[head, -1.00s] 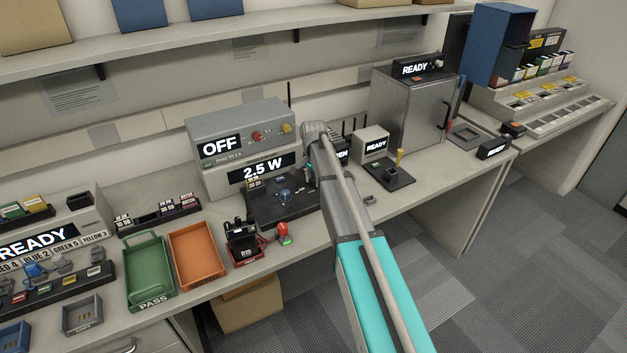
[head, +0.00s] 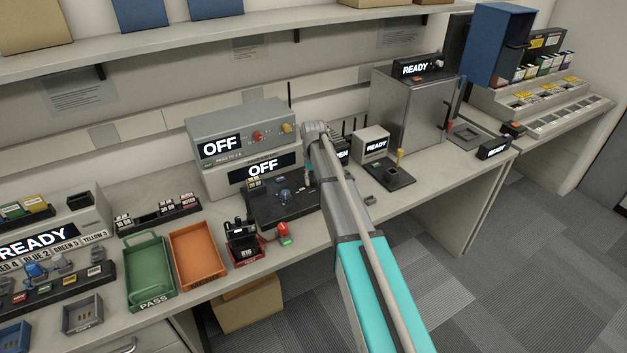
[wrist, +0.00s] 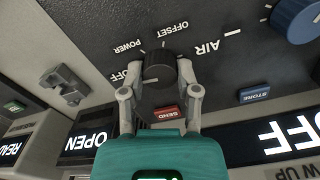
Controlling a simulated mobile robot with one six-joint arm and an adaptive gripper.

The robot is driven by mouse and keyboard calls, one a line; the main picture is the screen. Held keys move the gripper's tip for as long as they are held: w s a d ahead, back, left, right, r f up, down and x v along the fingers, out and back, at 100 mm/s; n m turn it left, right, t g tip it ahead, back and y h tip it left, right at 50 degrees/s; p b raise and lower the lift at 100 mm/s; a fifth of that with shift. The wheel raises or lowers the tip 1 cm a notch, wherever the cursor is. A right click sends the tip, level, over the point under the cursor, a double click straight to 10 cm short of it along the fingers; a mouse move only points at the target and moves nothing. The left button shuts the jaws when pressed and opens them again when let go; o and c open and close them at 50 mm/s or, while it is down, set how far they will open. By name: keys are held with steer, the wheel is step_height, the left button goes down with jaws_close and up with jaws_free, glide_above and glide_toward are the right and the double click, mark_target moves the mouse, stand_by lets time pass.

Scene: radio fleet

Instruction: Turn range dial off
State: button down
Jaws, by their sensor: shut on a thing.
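The range dial (wrist: 158,65) is a dark round knob on a black panel, with the labels OFF, POWER and OFFSET around it, upside down in the wrist view. My gripper (wrist: 160,72) is shut on it, one finger on each side. In the head view my arm hides the dial and most of the gripper at the right end of the black panel (head: 262,208). The display (head: 263,168) above that panel reads OFF. Which mark the dial's pointer faces is not clear.
A blue knob (wrist: 296,18) and a red SEND button (wrist: 167,113) lie close to my gripper. A grey unit (head: 240,125), also reading OFF, sits above the display. Green (head: 150,270) and orange (head: 198,255) trays stand to the left.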

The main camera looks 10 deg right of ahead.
steer(key=shift+n, duration=0.6)
steer(key=shift+c, duration=1.7)
jaws_free()
